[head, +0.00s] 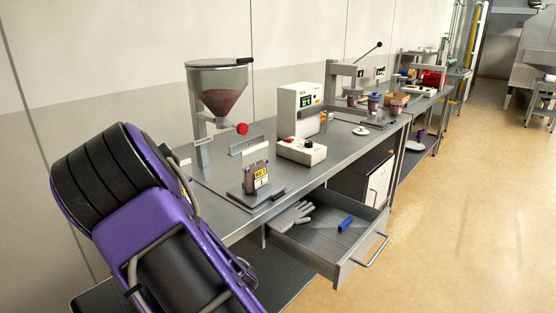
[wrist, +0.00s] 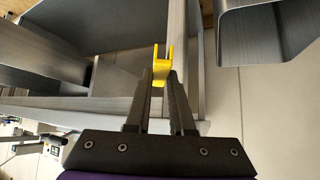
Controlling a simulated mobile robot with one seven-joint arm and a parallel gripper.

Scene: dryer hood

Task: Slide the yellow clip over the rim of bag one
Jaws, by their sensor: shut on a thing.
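My gripper (wrist: 161,82) shows in the wrist view, with its two dark fingers shut on the yellow clip (wrist: 160,64). The clip's two prongs point away from the fingers, with a gap between them. In the head view a small bag (head: 257,174) with dark contents and a yellow and white label stands upright in a holder (head: 252,193) on the near part of the bench. I cannot clearly read its label. My gripper and the clip do not show in the head view. No bag is clearly visible near the clip in the wrist view.
An open drawer (head: 335,269) juts out below the bench (head: 222,213), holding a grey glove (head: 292,217) and a blue object (head: 346,223). A hopper (head: 218,90), a white instrument (head: 299,108) and a control box (head: 301,150) stand behind the bag. The floor at right is clear.

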